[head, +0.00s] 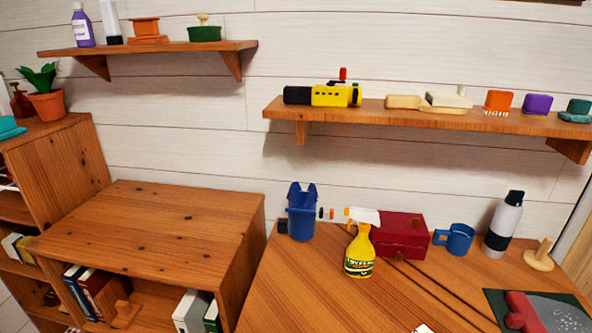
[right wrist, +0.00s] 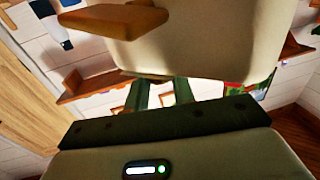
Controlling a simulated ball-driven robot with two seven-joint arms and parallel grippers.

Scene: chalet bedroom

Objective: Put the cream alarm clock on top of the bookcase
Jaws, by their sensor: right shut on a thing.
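The cream alarm clock (right wrist: 205,48) fills the top of the right wrist view, close to the camera, with a wooden piece at its left. Its face is not visible. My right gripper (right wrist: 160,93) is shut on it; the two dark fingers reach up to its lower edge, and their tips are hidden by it. Neither gripper nor the clock shows in the head view. The low wooden bookcase (head: 150,222) stands at left in the head view, its top bare and books (head: 95,290) on its shelf. My left gripper is not in view.
A taller wooden unit (head: 58,165) with a potted plant (head: 47,100) adjoins the bookcase at left. The desk at right holds a yellow spray bottle (head: 360,255), a blue caddy (head: 301,212) and a red box (head: 402,236). Two loaded wall shelves hang above.

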